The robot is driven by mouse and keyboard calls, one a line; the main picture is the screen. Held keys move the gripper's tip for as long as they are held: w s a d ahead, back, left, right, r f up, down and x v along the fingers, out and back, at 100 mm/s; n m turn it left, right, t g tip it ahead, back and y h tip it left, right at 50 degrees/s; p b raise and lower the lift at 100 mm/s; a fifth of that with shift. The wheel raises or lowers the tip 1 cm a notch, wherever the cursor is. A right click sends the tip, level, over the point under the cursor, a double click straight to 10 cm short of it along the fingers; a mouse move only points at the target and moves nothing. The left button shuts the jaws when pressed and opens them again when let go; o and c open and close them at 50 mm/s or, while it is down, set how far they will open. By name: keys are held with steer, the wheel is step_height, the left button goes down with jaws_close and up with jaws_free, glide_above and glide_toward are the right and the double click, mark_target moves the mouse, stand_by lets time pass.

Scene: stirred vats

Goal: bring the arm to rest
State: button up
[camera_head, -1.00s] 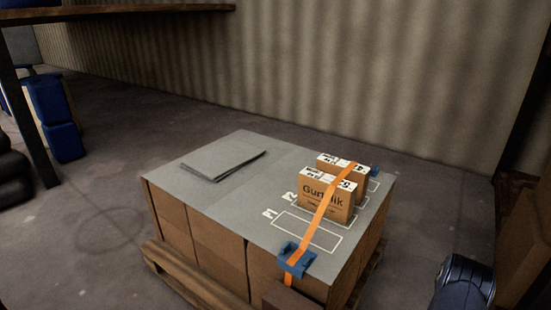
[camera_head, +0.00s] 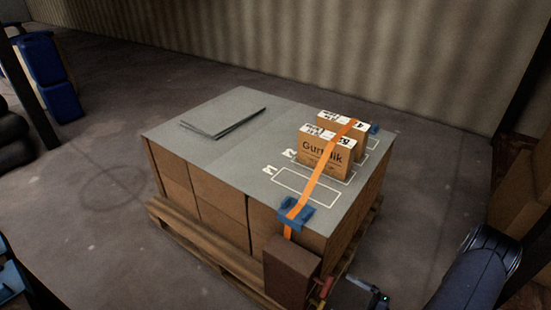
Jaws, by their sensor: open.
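My gripper (camera_head: 322,292) shows in part at the bottom edge, with reddish fingertips apart and nothing seen between them. It is low by the near right corner of the pallet stack, just right of a dark brown block (camera_head: 290,265). Whether it touches the block I cannot tell. My dark arm link (camera_head: 478,272) comes in at the lower right. An orange strap (camera_head: 318,180) runs over two small cartons on the stack, the front one (camera_head: 326,155) and the rear one (camera_head: 343,127), down to a blue corner piece (camera_head: 296,213).
The stack's grey top sheet (camera_head: 225,150) carries loose grey sheets (camera_head: 222,117) and a bare outlined slot (camera_head: 305,187). A wooden pallet (camera_head: 205,250) is below. Brown boxes (camera_head: 520,212) stand at the right, blue canisters (camera_head: 50,75) at the left. Floor left of the pallet is clear.

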mark_target(327, 286)
steer(key=b+x, duration=0.1)
steer(key=x, duration=0.6)
steer(key=shift+d+n, duration=0.1)
steer(key=shift+n, duration=0.7)
steer(key=n, duration=0.3)
steer(key=shift+b, duration=0.3)
steer(key=n, duration=0.5)
steer(key=shift+r+n+b, duration=0.1)
steer(key=shift+n+b, duration=0.2)
steer(key=shift+n, duration=0.1)
steer(key=n, duration=0.5)
steer(key=shift+b, duration=0.3)
steer(key=n, duration=0.4)
steer(key=shift+r+n, duration=0.1)
steer(key=shift+n, duration=0.2)
steer(key=shift+s, duration=0.1)
